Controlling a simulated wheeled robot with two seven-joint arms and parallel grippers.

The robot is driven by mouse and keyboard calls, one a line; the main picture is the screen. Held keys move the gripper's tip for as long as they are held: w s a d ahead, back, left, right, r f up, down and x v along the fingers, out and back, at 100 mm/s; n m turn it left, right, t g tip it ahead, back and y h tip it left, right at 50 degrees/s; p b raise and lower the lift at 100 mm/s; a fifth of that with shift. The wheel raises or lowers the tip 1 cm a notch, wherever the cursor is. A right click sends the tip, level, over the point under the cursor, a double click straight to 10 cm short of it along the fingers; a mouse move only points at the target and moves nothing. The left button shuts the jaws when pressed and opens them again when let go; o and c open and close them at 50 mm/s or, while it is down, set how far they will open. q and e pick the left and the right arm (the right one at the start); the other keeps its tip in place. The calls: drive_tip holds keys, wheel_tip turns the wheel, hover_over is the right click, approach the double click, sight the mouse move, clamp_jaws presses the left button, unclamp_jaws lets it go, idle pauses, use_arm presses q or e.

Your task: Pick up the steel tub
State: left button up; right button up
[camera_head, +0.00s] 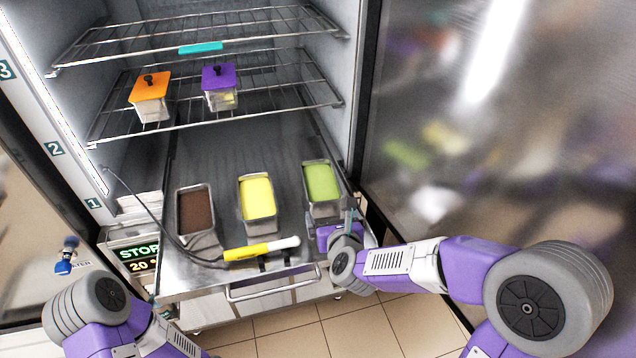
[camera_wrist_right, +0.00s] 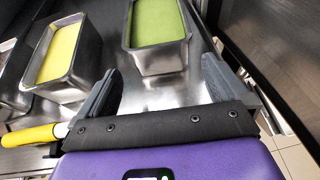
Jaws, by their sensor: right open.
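Three steel tubs stand in a row on the steel surface at the bottom of the freezer. The left tub (camera_head: 198,243) holds something brown, the middle tub (camera_head: 262,228) something yellow, the right tub (camera_head: 323,210) something green. My right gripper (camera_head: 350,212) is just in front and to the right of the green tub. In the right wrist view the open fingers of the right gripper (camera_wrist_right: 160,88) point toward the near end of the green tub (camera_wrist_right: 160,62), with empty space between them. The yellow tub (camera_wrist_right: 62,85) lies to the left there. My left arm shows at lower left, its gripper out of view.
A yellow probe with a white tip (camera_head: 262,248) and black cable lies in front of the tubs; its yellow handle (camera_wrist_right: 28,136) is left of my right gripper. Orange-lidded (camera_head: 150,86) and purple-lidded (camera_head: 219,76) containers stand on a wire shelf above. The glass door (camera_head: 440,130) stands right.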

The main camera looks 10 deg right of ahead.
sight(326, 207)
drive_tip(key=shift+f+x, duration=0.2)
drive_tip(key=shift+x, duration=1.3)
drive_tip(key=shift+f+x, duration=0.25)
drive_tip(key=shift+x, duration=1.25)
drive_tip(key=shift+s+a, duration=0.1)
drive_tip(key=shift+s, duration=0.05)
drive_tip(key=c, duration=1.6)
drive_tip(key=shift+r, duration=0.15)
drive_tip(key=shift+c, duration=0.6)
